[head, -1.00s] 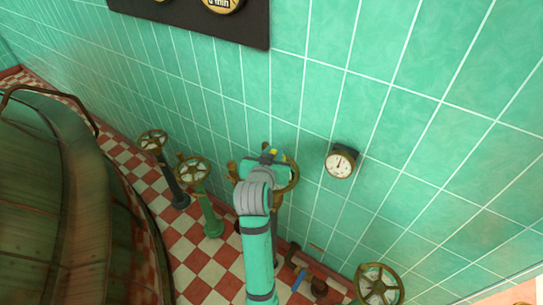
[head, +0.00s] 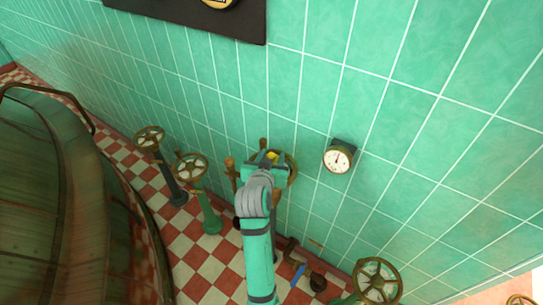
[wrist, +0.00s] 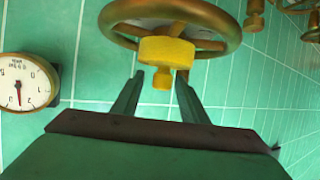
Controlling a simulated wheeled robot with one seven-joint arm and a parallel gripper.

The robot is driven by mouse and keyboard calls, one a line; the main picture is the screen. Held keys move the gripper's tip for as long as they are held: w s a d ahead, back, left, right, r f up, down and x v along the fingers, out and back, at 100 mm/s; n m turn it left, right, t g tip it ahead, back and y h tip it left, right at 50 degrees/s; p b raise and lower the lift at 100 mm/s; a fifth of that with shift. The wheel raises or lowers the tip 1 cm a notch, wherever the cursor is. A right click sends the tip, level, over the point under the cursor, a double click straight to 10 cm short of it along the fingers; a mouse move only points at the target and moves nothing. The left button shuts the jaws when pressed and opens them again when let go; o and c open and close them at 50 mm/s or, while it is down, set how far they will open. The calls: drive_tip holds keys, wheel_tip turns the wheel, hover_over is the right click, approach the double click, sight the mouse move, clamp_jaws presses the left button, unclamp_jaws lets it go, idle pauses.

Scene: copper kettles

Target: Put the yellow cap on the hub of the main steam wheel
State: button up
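The yellow cap (wrist: 166,50) is a round disc with a small knob facing my gripper. In the wrist view it sits at the middle of a brass handwheel (wrist: 226,22), in front of the hub, which it hides. I cannot tell whether it is fully seated. My gripper (wrist: 161,75) is open, its two fingertips on either side of the knob with a gap at each side. In the head view my gripper (head: 268,160) is at the wheel (head: 292,170) by the wall, with a bit of the yellow cap (head: 273,154) showing.
A white dial gauge (head: 338,160) is on the tiled wall to the right of the wheel. Other handwheels (head: 190,167) stand left, and one (head: 377,281) at lower right. A large copper kettle (head: 60,200) fills the left side.

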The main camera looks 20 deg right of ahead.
drive_tip(key=shift+a+r, duration=0.1)
drive_tip(key=shift+r, duration=0.1)
drive_tip(key=v, duration=1.2)
drive_tip(key=s+a+f+n+t+y, duration=0.1)
drive_tip(key=s+a+f+n+y, duration=0.15)
drive_tip(key=s+a+f, duration=0.4)
drive_tip(key=s+a+f+n+t+y, duration=0.1)
drive_tip(key=s+a+f+n+y, duration=0.15)
drive_tip(key=s+f, duration=0.55)
drive_tip(key=s+a+t, duration=0.1)
drive_tip(key=s+a, duration=0.1)
drive_tip(key=s, duration=0.8)
drive_tip(key=s+a+n+y, duration=0.1)
drive_tip(key=s+a, duration=0.2)
drive_tip(key=s, duration=0.8)
drive_tip(key=shift+r+t+y, duration=0.3)
drive_tip(key=shift+r+t, duration=0.1)
drive_tip(key=shift+s, duration=0.1)
